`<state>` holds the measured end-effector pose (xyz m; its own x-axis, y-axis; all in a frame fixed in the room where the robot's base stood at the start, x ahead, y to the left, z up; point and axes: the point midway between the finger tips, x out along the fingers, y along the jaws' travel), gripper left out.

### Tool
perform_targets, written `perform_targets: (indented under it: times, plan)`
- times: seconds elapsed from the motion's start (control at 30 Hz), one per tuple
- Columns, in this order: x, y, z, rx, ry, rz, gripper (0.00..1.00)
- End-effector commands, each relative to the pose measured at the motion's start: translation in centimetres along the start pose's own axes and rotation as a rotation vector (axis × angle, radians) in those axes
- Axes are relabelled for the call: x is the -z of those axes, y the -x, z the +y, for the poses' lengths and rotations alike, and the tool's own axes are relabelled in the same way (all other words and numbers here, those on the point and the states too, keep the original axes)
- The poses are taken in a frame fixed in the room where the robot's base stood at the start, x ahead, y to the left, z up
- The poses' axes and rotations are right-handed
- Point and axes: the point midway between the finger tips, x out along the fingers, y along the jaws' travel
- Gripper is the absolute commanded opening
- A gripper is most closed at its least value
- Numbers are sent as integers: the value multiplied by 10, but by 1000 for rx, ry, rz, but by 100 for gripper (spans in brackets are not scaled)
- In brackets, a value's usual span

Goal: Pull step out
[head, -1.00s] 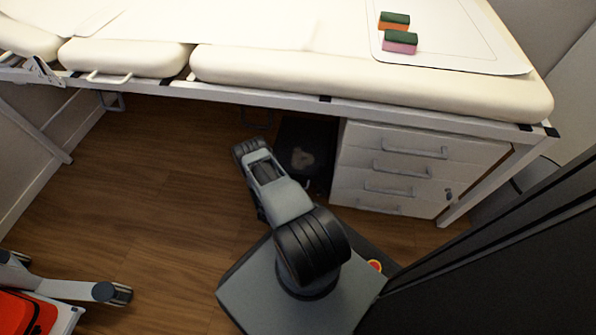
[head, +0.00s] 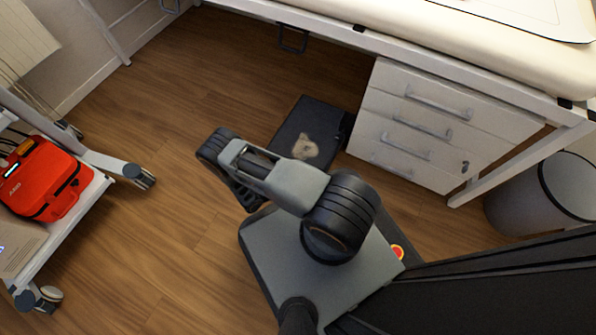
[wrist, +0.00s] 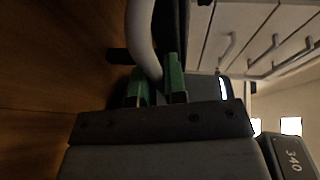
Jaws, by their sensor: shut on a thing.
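The step (head: 302,136) has a dark top with a pale worn patch. It stands on the floor left of the drawer cabinet, in front of the couch's edge in the head view. My arm covers its near part there. In the wrist view, the green fingers of my gripper (wrist: 158,75) are shut on a pale curved tube (wrist: 142,35), seemingly part of the step's frame. Where the tube joins the step is too dark to tell. In the head view, my gripper's fingertips are hidden by my arm.
The white drawer cabinet (head: 430,125) stands close right of the step, under the couch (head: 470,45). A bin (head: 545,190) is farther right. A wheeled trolley with a red case (head: 45,180) stands at left. Wooden floor (head: 170,190) is clear between trolley and step.

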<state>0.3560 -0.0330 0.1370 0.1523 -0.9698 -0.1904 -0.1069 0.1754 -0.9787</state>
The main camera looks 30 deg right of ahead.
Motion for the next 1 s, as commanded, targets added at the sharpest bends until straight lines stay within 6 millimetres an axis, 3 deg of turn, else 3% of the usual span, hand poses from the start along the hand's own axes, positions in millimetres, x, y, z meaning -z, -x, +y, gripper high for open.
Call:
perform_targets:
  times: [0.2,0.57,0.6,0.83,1.0]
  plan:
    - [-2,11,2,-2,-1,-2,0]
    - [-2,12,2,-2,-1,-1,0]
    - [-2,12,2,-2,0,-2,14]
    - [-2,12,2,-1,0,-1,37]
    - [-2,12,2,-1,0,-1,37]
